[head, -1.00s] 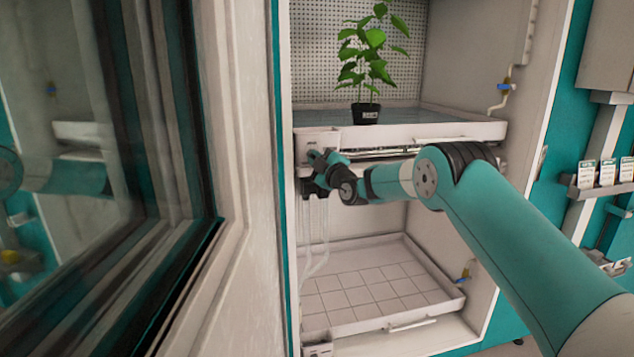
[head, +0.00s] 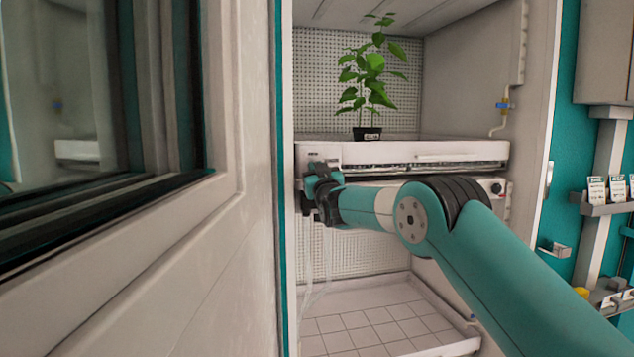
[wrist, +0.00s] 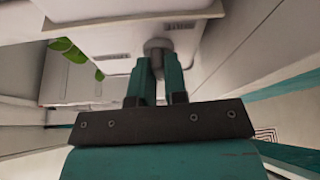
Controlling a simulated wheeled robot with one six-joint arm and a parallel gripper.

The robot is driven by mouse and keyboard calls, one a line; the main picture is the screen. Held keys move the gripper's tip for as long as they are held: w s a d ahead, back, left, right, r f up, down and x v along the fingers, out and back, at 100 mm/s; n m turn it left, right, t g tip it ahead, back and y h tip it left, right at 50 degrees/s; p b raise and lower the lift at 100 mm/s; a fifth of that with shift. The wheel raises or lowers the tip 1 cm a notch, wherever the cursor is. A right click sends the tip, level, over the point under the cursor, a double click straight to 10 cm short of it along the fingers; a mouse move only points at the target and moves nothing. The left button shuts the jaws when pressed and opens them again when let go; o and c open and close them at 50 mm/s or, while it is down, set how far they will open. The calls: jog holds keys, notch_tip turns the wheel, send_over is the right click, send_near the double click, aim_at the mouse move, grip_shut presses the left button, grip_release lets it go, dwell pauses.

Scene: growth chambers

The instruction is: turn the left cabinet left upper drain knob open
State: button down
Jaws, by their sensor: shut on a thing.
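My gripper (head: 318,170) is at the left front corner of the upper tray (head: 430,155) in the open cabinet. In the wrist view my gripper (wrist: 159,60) has its two teal fingers closed around a small round grey knob (wrist: 158,45) under the tray's edge. The knob's turn position cannot be read from these views. In the head view the knob is hidden behind my gripper.
A potted plant (head: 367,133) stands on the upper tray. A lower tray with a tiled floor (head: 365,330) lies below. The open cabinet door (head: 235,200) is close on the left. A blue valve (head: 505,105) sits on the right inner wall.

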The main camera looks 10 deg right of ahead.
jog(key=shift+m+h+b, duration=0.6)
jog(key=shift+m+b, duration=0.05)
jog(key=shift+m, duration=0.55)
jog(key=c, duration=1.1)
grip_release()
jog(key=shift+a, duration=0.1)
jog(key=shift+c, duration=0.2)
jog(key=shift+s+f, duration=0.1)
jog(key=b+v, duration=0.6)
jog(key=v, duration=1.1)
